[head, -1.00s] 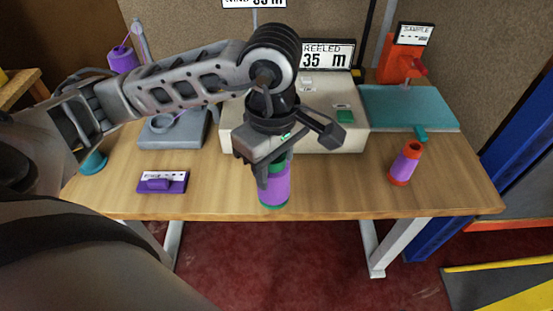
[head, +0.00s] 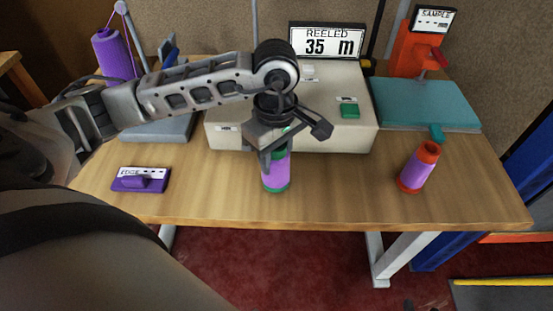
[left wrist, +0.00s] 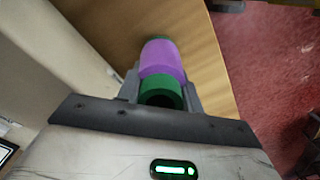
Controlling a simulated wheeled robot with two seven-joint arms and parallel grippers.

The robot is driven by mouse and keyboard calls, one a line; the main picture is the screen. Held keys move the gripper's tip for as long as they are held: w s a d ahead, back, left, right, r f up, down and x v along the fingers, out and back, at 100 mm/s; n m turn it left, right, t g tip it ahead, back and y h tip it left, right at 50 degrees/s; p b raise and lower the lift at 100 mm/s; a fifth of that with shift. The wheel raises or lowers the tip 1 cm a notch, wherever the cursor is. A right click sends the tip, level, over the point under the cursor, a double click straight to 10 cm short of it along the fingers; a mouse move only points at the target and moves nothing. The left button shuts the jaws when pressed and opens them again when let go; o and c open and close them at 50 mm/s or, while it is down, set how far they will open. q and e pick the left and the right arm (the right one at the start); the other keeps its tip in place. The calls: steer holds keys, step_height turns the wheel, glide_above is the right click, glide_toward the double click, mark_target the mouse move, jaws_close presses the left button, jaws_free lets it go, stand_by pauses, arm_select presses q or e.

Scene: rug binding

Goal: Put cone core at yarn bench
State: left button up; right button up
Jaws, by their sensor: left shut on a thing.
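My left gripper (head: 272,160) is shut on a purple cone core (head: 276,174) with green ends, held upright over the front middle of the wooden yarn bench (head: 340,195). In the left wrist view the gripper (left wrist: 163,92) has a finger on each side of the core (left wrist: 162,60), with its open green end facing the camera. I cannot tell whether the core's lower end touches the bench top. A second purple cone core with orange ends (head: 419,168) stands on the bench to the right. My right gripper is not in view.
Behind the held core is a beige machine (head: 345,128) under a "REELED 35 m" display (head: 327,40). A teal plate (head: 425,103) and orange sample stand (head: 412,50) are at right. A purple labelled block (head: 141,180) lies front left. The bench front between is clear.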

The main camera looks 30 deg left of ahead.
arm_select(q)
steer(key=shift+s+f, duration=0.15)
steer(key=shift+f, duration=0.35)
steer(key=o, duration=1.1)
steer(key=shift+r, duration=0.1)
steer(key=shift+c, duration=0.2)
steer(key=shift+r, duration=0.15)
step_height(320, 180, up, 12)
